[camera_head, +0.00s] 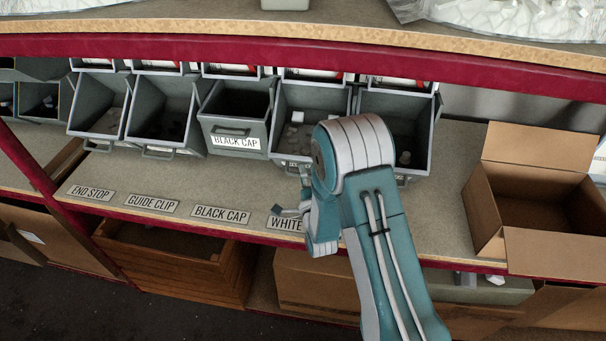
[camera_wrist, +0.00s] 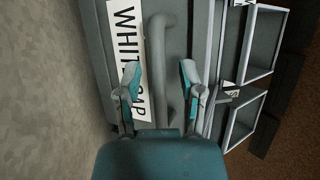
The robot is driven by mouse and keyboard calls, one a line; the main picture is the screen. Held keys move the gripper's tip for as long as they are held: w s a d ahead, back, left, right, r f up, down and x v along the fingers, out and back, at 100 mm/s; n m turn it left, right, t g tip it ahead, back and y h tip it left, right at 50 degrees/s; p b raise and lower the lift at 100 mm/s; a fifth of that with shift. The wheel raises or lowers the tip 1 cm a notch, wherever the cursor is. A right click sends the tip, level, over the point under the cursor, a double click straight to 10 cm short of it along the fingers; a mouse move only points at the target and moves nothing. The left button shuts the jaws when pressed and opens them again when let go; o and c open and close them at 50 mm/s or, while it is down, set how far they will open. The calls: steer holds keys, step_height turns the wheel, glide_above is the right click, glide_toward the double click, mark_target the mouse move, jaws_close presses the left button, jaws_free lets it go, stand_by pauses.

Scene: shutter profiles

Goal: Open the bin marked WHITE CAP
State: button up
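The WHITE CAP bin (camera_head: 301,118) is a grey bin in the row on the shelf, with its inside and some small pale pieces showing in the head view. In the wrist view its grey front carries the WHITE CAP label (camera_wrist: 124,45), partly covered by a finger, beside a grey bar handle (camera_wrist: 163,60). My gripper (camera_wrist: 160,80) is open, with one fingertip on each side of the handle in the picture. Whether the fingers touch the handle is unclear. In the head view my gripper (camera_head: 296,190) is low in front of this bin, and my arm hides part of the bin's right side.
The BLACK CAP bin (camera_head: 236,115) stands to the left, its label facing out. Another grey bin (camera_head: 405,115) is to the right, partly behind my arm. An open cardboard box (camera_head: 520,185) stands further right. A red-edged shelf (camera_head: 250,48) runs above the bins.

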steer(key=v, duration=1.2)
steer(key=shift+f, duration=0.1)
steer(key=shift+w+r, duration=0.25)
steer(key=w+d+r+n+g+h, duration=0.1)
steer(key=d+r+n+g, duration=0.25)
steer(key=r, duration=0.35)
steer(key=w+d+r+n+g+h, duration=0.1)
steer(key=d+r+n+g+h, duration=0.2)
steer(key=r, duration=0.4)
steer(key=s+d+r+n+g, duration=0.2)
steer(key=s+r+n+g, duration=0.1)
steer(key=s, duration=0.8)
steer(key=s+d+r+n+g, duration=0.2)
steer(key=s+r+n+g, duration=0.2)
steer(key=s, duration=0.8)
step_height(320, 180, up, 2)
steer(key=shift+s+d+r+n, duration=0.25)
steer(key=shift+d+n, duration=0.1)
steer(key=shift+n, duration=0.3)
